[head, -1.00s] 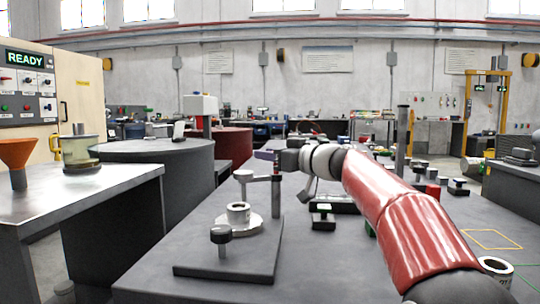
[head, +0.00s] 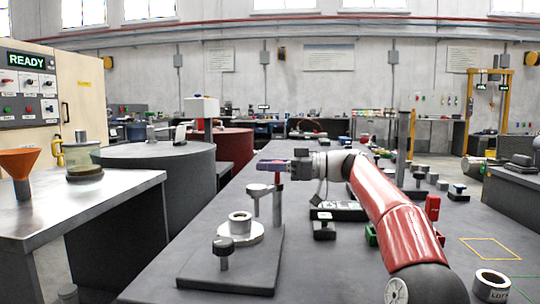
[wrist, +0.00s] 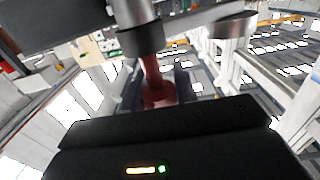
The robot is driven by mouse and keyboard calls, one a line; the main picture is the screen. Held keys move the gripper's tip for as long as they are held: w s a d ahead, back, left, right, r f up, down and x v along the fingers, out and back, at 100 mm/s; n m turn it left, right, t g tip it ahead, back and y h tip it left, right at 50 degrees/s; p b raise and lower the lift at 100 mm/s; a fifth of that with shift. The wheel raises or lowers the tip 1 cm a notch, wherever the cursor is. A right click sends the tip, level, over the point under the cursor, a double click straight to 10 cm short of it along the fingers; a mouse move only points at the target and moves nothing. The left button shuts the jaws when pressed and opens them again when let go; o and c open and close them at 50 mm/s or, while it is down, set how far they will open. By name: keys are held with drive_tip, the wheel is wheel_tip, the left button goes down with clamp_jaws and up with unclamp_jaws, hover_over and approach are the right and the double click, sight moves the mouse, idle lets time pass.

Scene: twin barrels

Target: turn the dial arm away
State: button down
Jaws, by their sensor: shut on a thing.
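The dial arm (head: 258,189) is a grey bar with a flat round end, carried on a thin upright post (head: 277,208) on a dark base plate (head: 205,268). Its round end hangs above and to the right of a light ring (head: 240,222) on a round pad. My gripper (head: 270,168) is at the top of the post, shut on the dial arm; its fingertips are small and the exact contact is hard to see. In the wrist view, the dial arm (wrist: 196,28) crosses above my dark gripper body, with its round end at the right.
A black knob (head: 223,248) stands on the plate's front. A metal table (head: 110,205) with an orange funnel (head: 20,165) and a jar (head: 83,160) is at left. Small blocks and a white ring (head: 491,284) lie to the right on the bench.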

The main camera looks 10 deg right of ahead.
drive_tip(key=n+g+p, duration=0.1)
drive_tip(key=g+p, duration=0.2)
drive_tip(key=n+g+p, duration=0.2)
drive_tip(key=p, duration=0.1)
drive_tip(key=s+n+g+p, duration=0.1)
drive_tip(key=n+g+p, duration=0.1)
drive_tip(key=g+p, duration=0.1)
drive_tip(key=shift+r+g+y+p, duration=0.15)
drive_tip(key=shift+g+y+p, duration=0.15)
drive_tip(key=shift+y+p, duration=0.1)
drive_tip(key=shift+n, duration=0.4)
drive_tip(key=c, duration=1.1)
unclamp_jaws()
drive_tip(key=shift+f+b, duration=0.25)
drive_tip(key=shift+b, duration=0.1)
